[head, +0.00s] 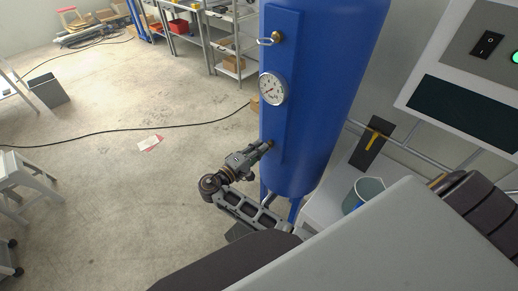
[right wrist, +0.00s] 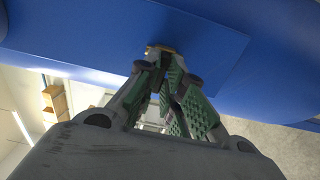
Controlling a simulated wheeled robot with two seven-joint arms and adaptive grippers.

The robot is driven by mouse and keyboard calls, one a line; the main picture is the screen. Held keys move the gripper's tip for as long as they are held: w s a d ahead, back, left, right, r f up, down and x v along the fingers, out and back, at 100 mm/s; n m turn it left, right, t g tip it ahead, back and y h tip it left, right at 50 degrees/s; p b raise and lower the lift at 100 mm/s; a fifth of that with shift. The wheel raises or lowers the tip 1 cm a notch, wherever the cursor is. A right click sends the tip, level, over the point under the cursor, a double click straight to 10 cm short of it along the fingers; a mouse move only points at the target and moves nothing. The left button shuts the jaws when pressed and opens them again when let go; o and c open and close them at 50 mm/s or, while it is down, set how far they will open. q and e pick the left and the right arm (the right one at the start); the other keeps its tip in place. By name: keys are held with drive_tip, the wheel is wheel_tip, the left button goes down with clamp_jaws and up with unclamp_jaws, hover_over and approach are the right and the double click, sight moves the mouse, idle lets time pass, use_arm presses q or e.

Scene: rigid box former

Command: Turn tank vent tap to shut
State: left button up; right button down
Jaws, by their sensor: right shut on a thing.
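The blue tank (head: 325,90) stands upright in the middle of the head view, with a flat blue plate on its front. The vent tap (head: 271,144) is low on this plate; only a small brass-coloured bit shows. My right gripper (head: 265,148) reaches it from the lower left and is shut on it. In the right wrist view, the fingertips (right wrist: 162,64) close around the tap, with its brass end (right wrist: 160,48) against the blue plate. The tap's handle is hidden by the fingers, so its angle cannot be told. My left gripper is not in view.
A round gauge (head: 272,88) and a brass fitting with a ring (head: 277,36) sit above the tap. A control panel (head: 470,110) and a bucket (head: 364,193) are to the right. A black cable (head: 130,130) crosses the open floor at left.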

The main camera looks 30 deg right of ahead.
drive_tip(key=c, duration=1.5)
unclamp_jaws()
drive_tip(key=shift+c, duration=0.2)
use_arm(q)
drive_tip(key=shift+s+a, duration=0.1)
